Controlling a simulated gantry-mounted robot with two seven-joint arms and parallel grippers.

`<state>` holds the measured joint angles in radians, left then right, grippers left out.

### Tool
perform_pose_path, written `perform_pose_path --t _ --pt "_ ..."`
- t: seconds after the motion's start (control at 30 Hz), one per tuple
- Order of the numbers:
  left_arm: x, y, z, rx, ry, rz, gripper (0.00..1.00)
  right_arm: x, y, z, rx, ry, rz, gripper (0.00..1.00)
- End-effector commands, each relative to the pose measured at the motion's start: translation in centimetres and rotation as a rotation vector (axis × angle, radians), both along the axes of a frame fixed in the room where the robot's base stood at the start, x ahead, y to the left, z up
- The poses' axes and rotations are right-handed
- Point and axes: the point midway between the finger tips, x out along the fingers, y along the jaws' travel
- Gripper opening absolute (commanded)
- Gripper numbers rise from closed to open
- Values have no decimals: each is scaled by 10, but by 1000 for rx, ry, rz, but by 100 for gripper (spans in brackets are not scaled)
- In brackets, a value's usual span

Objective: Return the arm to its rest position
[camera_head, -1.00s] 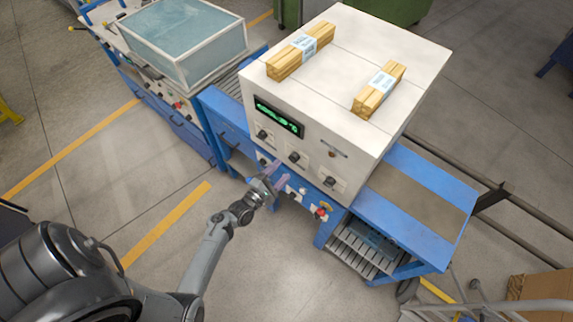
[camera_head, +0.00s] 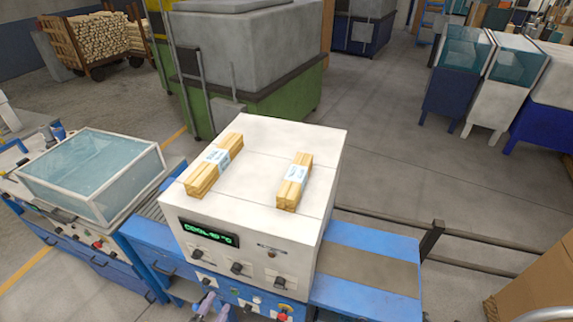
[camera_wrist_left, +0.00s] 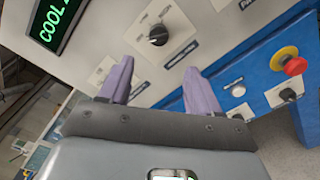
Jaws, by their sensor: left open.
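My left gripper (camera_head: 212,306) shows at the bottom edge of the head view, in front of the white machine's (camera_head: 262,220) control panel. In the left wrist view its two purple fingers (camera_wrist_left: 160,85) stand apart with nothing between them. A black knob (camera_wrist_left: 158,35) on the panel lies beyond the gap between the fingers; I see no clear contact. The green display (camera_head: 210,233) reads "COOL" and a partly legible number. The rest of my left arm is out of the head view. My right gripper is in neither view.
Two banded wood bundles (camera_head: 215,166) (camera_head: 294,182) lie on the machine's top. A red emergency button (camera_wrist_left: 294,66) sits right of the fingers. A glass-topped station (camera_head: 92,178) stands left, a blue conveyor (camera_head: 365,268) right, a cardboard box (camera_head: 540,280) at far right. Green bins (camera_head: 250,105) stand behind.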

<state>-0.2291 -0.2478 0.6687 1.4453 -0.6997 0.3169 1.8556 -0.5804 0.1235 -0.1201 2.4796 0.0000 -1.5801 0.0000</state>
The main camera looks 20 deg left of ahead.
Motion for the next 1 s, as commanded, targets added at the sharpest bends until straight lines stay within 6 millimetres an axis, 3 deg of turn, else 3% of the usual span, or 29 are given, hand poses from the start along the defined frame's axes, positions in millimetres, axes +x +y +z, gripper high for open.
perform_pose_path --t 0.1,0.27,0.43,0.57,0.8,1.0 --pt "-18 -2 9 38 37 -47 63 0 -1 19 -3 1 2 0" --pt "-14 -30 68 217 58 -194 63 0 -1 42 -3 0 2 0" --pt "-13 -76 113 653 225 -366 63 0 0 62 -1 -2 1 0" --pt "-27 -106 143 1005 353 -497 63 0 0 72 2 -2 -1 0" --pt "-78 -133 188 1534 552 -832 63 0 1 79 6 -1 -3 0" --pt "-124 -128 202 1783 642 -1169 63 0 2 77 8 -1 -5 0"
